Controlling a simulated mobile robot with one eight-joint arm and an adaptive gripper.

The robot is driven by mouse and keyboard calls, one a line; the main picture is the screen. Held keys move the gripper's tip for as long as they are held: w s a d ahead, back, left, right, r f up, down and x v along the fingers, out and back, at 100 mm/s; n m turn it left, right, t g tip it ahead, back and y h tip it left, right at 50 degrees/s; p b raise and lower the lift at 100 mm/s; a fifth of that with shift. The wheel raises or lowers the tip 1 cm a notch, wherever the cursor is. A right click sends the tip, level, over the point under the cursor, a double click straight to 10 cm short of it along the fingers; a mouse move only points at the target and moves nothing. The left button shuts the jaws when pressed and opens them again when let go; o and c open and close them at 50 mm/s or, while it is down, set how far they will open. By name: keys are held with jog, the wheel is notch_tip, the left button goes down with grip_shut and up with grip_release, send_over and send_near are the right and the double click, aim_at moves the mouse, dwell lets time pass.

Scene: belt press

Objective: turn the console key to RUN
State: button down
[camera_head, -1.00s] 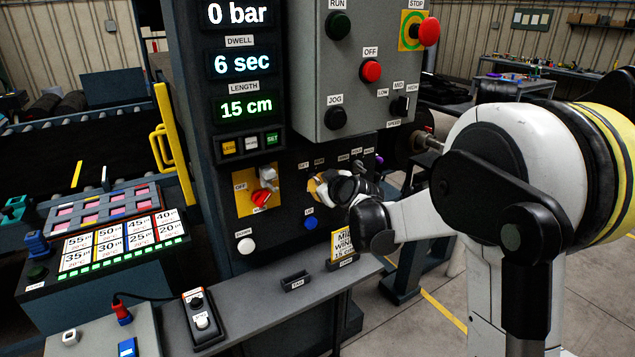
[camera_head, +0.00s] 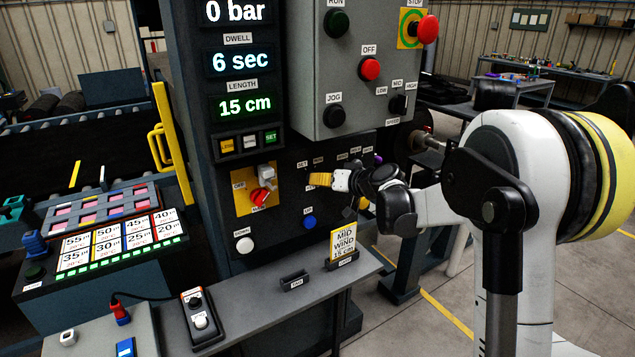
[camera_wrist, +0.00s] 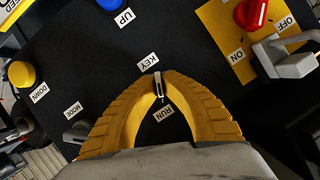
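The console key (camera_wrist: 158,88) is a small metallic piece on the black panel in the wrist view. It stands between a KEY label (camera_wrist: 148,62) and a RUN label (camera_wrist: 166,113), its long side running roughly from one to the other. My gripper (camera_wrist: 158,86) has yellow ribbed fingers that arch in from both sides, and their tips close on the key. In the head view my gripper (camera_head: 321,179) is at the panel, right of the yellow switch plate; its fingers hide the key there.
A red rotary switch (camera_head: 262,196) with a grey lever sits on the yellow ON/OFF plate, left of my gripper. A blue UP button (camera_head: 309,222) lies below, a white button (camera_head: 245,245) lower left. The grey box (camera_head: 345,70) overhangs above. A shelf (camera_head: 260,300) runs below.

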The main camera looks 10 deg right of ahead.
jog(key=shift+m, duration=0.5)
jog(key=c, duration=1.6)
grip_release()
jog(key=v, duration=1.2)
jog(key=shift+d, duration=0.2)
jog(key=shift+f, duration=0.1)
